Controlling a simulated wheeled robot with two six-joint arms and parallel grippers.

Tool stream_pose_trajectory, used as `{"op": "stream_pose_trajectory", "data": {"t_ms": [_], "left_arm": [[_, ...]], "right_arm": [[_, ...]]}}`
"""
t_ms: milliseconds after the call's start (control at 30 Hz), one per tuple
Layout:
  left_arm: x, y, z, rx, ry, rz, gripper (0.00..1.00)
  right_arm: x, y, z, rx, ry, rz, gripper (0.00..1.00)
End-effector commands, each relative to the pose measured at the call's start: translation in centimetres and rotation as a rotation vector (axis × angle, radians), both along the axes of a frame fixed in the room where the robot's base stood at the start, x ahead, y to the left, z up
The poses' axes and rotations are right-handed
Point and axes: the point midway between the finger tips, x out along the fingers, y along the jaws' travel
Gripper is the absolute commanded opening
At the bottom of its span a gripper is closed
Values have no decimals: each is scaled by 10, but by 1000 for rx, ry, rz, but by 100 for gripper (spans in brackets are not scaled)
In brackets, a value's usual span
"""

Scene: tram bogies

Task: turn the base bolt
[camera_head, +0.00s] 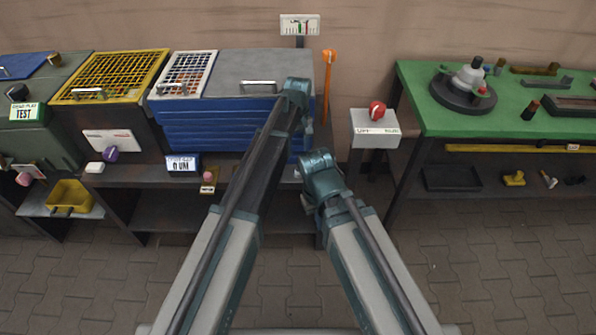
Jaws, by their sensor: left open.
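No bolt can be made out for certain at this size. A round dark base (452,98) with a grey domed part (468,76) on top stands on the green-topped bench (420,118) at the right. A small pinkish-red piece (482,91) shows on its right side. My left gripper (308,127) hangs at the end of the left arm, in front of the right end of the blue ribbed cabinet, far left of the round base. It is open and small in view. My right gripper (308,204) is mostly hidden by its own wrist, below the left one; its jaws cannot be read.
A grey pedestal with a red knob (377,110) stands between the blue cabinet (205,127) and the bench. An orange post (328,85) rises beside the cabinet. A yellow grate (112,75) and yellow bin (70,197) are at left. Paved floor (500,260) is clear at lower right.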

Motion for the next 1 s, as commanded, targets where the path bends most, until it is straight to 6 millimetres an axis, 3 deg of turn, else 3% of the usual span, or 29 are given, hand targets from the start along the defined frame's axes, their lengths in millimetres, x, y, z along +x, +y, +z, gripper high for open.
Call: {"op": "stream_pose_trajectory", "data": {"t_ms": [33, 533, 700, 1000], "left_arm": [[0, 0, -16, 0, 0, 0, 59], [0, 0, -84, 0, 0, 0, 59], [0, 0, -94, 0, 0, 0, 59], [0, 0, -94, 0, 0, 0, 59]], "right_arm": [[0, 0, -15, 0, 0, 0, 0], [0, 0, -84, 0, 0, 0, 0], [0, 0, -94, 0, 0, 0, 0], [0, 0, -94, 0, 0, 0, 0]]}}
